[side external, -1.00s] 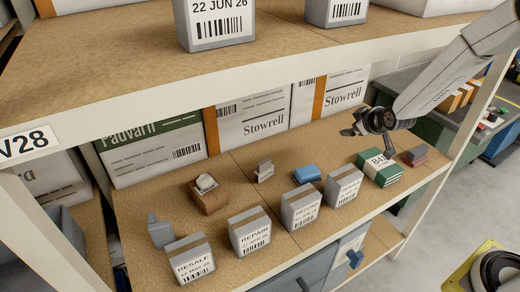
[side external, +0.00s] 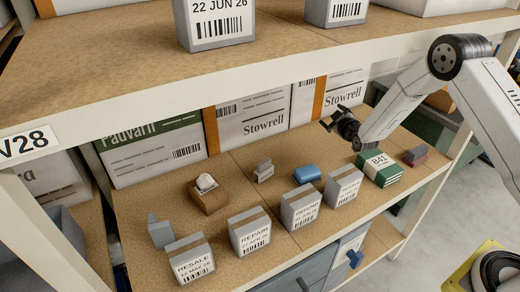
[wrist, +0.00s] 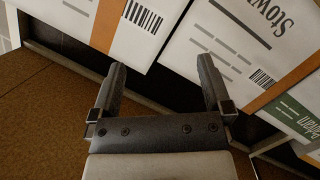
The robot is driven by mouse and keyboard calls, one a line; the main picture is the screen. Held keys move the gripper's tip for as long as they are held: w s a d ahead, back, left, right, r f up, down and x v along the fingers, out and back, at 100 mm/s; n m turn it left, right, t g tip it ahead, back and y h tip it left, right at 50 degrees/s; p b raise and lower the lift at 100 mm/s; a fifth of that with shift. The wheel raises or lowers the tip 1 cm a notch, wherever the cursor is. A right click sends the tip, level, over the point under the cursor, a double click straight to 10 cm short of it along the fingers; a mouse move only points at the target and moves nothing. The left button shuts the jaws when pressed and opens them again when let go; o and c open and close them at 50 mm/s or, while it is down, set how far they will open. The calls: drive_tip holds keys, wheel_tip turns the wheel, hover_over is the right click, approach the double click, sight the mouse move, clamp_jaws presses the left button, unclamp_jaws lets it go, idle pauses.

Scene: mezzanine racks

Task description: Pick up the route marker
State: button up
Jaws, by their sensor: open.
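My gripper (side external: 338,122) is open and empty, held above the back of the lower shelf. In the wrist view its two fingers (wrist: 161,75) are apart with nothing between them. No item is plainly marked as the route marker. A green block labelled B41 (side external: 383,174) lies on the shelf below and right of my gripper. A red and grey piece (side external: 416,157) is at the right, and a grey angled piece (side external: 161,232) at the left.
White Stowrell cartons (side external: 252,126) stand behind. The upper shelf (side external: 115,60) overhangs the work. Bare shelf lies between the rows.

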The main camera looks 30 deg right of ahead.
drive_tip(key=w+a+f+m+g+y, duration=0.15)
drive_tip(key=a+y, duration=0.25)
drive_tip(key=a, duration=0.9)
drive_tip(key=m+g+y, duration=0.1)
drive_tip(key=g+y, duration=0.1)
hover_over(266, 164)
drive_tip(key=s, duration=0.2)
wheel_tip(266, 164, down, 3)
drive_tip(key=shift+d+f, duration=0.1)
drive_tip(key=shift+f, duration=1.5)
drive_tip(key=shift+f, duration=0.1)
drive_tip(key=shift+f, duration=1.5)
drive_tip(key=shift+w+f, duration=0.2)
drive_tip(key=shift+f, duration=0.05)
drive_tip(key=shift+x, duration=1.3)
